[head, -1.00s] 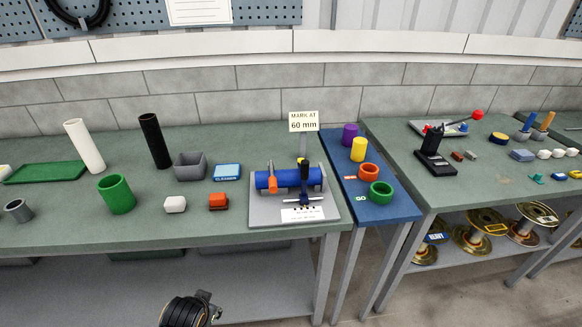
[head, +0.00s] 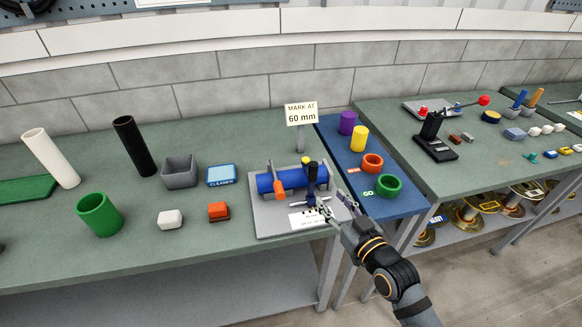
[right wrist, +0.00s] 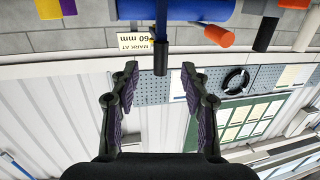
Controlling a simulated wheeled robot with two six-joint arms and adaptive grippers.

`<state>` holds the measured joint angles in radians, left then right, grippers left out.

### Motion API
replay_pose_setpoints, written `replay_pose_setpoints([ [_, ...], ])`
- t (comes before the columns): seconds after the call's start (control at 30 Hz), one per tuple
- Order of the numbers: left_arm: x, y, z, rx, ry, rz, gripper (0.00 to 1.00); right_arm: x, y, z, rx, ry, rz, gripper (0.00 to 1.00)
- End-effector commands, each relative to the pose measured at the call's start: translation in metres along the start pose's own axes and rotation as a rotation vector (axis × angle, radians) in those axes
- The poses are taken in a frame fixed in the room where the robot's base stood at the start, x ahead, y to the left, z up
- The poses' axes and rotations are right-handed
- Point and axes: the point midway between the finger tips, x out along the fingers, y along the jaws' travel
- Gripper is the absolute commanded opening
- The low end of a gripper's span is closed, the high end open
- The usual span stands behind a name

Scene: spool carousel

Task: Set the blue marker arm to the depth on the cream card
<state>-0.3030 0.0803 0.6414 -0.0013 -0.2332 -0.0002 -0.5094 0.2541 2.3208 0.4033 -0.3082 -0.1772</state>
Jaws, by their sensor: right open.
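The cream card (head: 301,113) reads "MARK AT 60 mm" and stands on a post behind the fixture. The fixture's grey base plate (head: 267,226) carries a blue cylinder (head: 265,184) lying sideways, with an orange part on it (head: 278,186). The blue marker arm (head: 311,180) crosses the cylinder near its right end. My right gripper (head: 334,207) is at the fixture's front right corner, fingers apart. In the right wrist view, the open gripper (right wrist: 160,70) has the marker arm's dark-tipped rod (right wrist: 160,56) between its fingertips, with gaps on both sides. My left gripper is out of view.
A white printed label (head: 305,219) lies on the base plate. To the right, a blue mat (head: 395,207) holds purple and yellow cylinders and orange and green rings. To the left stand a grey bin (head: 180,172), an orange block (head: 218,211) and a green cup (head: 98,214).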

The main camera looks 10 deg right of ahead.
Motion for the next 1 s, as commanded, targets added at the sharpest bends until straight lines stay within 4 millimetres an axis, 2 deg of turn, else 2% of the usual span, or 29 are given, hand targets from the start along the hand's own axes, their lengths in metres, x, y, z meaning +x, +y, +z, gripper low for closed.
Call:
replay_pose_setpoints([
  [0.03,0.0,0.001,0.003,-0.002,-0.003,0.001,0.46,-0.001,0.0,-0.012,0.002,0.043,-0.002,0.46],
  [0.1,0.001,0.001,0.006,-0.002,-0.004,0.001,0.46,-0.001,0.0,-0.022,0.004,0.079,-0.002,0.46],
  [0.27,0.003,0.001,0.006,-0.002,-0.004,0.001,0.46,0.003,0.001,-0.023,0.005,0.088,0.001,0.46],
  [0.43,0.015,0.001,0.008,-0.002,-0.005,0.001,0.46,0.029,0.0,-0.024,0.01,0.092,0.001,0.46],
  [0.7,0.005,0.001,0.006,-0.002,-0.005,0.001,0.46,0.084,0.0,-0.032,0.008,0.085,0.0,0.46],
  [0.83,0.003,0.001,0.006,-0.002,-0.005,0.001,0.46,0.098,0.0,-0.032,0.005,0.084,0.0,0.46],
  [1.0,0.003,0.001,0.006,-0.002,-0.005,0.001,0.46,0.104,0.0,-0.031,0.005,0.082,-0.001,0.46],
])
